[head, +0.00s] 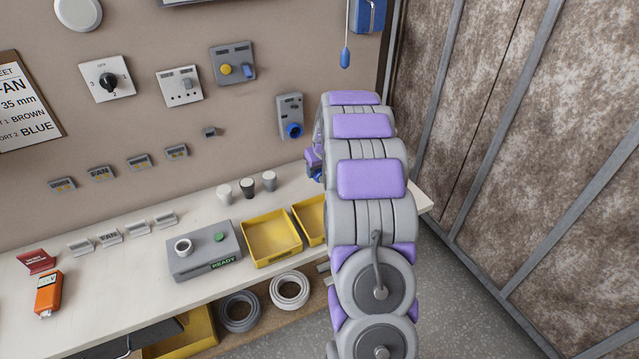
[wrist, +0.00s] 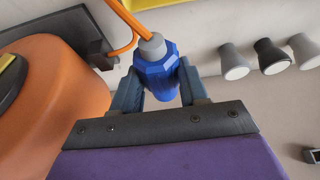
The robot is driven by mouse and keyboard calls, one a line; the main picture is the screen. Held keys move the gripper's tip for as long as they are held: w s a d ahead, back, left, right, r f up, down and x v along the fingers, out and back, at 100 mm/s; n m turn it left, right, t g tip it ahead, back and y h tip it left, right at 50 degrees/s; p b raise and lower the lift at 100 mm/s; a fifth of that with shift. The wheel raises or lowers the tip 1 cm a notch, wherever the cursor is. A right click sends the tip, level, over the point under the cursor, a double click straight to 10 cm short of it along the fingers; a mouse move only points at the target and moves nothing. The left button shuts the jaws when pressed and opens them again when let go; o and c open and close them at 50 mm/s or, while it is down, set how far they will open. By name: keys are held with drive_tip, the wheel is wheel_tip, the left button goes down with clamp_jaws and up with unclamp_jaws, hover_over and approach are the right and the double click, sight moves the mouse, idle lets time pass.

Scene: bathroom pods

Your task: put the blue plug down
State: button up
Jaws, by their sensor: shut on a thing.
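The blue plug (wrist: 156,72) is between the fingers of my gripper (wrist: 160,88) in the wrist view. My gripper is shut on it. A grey collar and an orange cable (wrist: 127,18) leave the plug's far end. In the head view my arm hides most of the gripper, over the right part of the bench (head: 130,280). A small blue bit (head: 316,175) shows at the arm's left edge; I cannot tell if it is the plug. Whether the plug touches any surface is hidden.
Three small cups (head: 247,188) stand at the bench's back, left of my arm. Yellow trays (head: 270,238) and a grey box (head: 204,250) marked READY lie in front. A blue-ringed wall socket (head: 294,131) is above. A large orange rounded thing (wrist: 60,90) is close on the left in the wrist view.

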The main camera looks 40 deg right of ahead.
sight(318, 180)
drive_tip(key=f, duration=0.1)
drive_tip(key=f+b, duration=0.1)
drive_tip(key=f, duration=0.2)
drive_tip(key=shift+a+f, duration=0.2)
drive_tip(key=shift+a, duration=0.05)
drive_tip(key=shift+d+f, duration=0.1)
drive_tip(key=shift+d, duration=0.55)
drive_tip(key=shift+a+f, duration=0.25)
drive_tip(key=shift+a, duration=0.45)
drive_tip(key=o, duration=1.1)
drive_tip(key=shift+d+f, duration=0.1)
drive_tip(key=shift+d, duration=0.15)
drive_tip(key=shift+o, duration=0.3)
drive_tip(key=shift+d, duration=0.3)
drive_tip(key=shift+a+r, duration=0.25)
drive_tip(key=shift+r, duration=0.1)
drive_tip(key=p+v, duration=0.3)
drive_tip(key=v, duration=0.9)
drive_tip(key=shift+s, duration=0.1)
